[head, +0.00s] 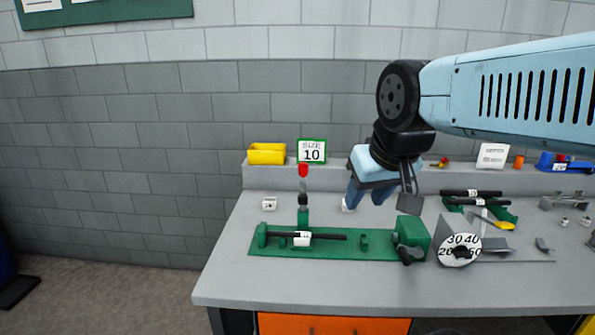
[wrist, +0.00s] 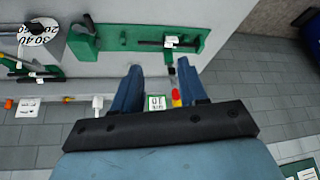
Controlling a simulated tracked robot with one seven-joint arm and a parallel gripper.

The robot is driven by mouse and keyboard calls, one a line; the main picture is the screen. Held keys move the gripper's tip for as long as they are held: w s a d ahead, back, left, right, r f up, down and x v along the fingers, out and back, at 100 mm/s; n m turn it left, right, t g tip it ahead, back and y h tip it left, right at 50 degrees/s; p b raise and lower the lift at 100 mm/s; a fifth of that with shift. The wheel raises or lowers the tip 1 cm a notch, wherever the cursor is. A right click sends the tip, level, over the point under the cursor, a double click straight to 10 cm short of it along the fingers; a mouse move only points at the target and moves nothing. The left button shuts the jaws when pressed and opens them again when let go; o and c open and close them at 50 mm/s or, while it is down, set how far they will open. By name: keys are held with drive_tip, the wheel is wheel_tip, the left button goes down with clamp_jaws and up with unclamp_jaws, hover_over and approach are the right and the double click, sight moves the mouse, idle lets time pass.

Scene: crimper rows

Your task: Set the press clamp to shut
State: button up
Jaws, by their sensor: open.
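The green press fixture (head: 340,247) lies along the front of the bench, and its base also shows in the wrist view (wrist: 140,40). What looks like its clamp lever (head: 303,185) stands upright at the left, with a red tip and black collar. In the wrist view the red tip (wrist: 176,94) shows between my fingers, near the right one. A black rod with a white tag (head: 302,239) lies along the fixture; a green block (head: 411,232) with a black handle stands at its right end. My gripper (head: 369,198) is open and empty, above the bench and right of the lever.
A "SIZE 10" sign (head: 312,151) and a yellow bin (head: 267,154) stand on the back ledge. A small white block (head: 269,203) sits left of the lever. A numbered dial (head: 460,250) and another green tool (head: 482,206) occupy the right. The bench's front strip is clear.

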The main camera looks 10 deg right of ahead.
drive_tip(key=shift+o, duration=1.4)
drive_tip(key=w+a+f+m+g+y, duration=0.3)
drive_tip(key=w+a+m+g+y, duration=0.1)
drive_tip(key=w+m, duration=0.15)
drive_tip(key=m+t+y, duration=0.7)
drive_tip(key=m+y, duration=0.5)
drive_tip(key=m, duration=0.4)
approach(304, 173)
drive_tip(key=x, duration=0.7)
drive_tip(key=w+x, duration=0.1)
drive_tip(key=x, duration=0.2)
drive_tip(key=shift+w+d+r, duration=0.1)
drive_tip(key=shift+r, duration=0.15)
clamp_jaws()
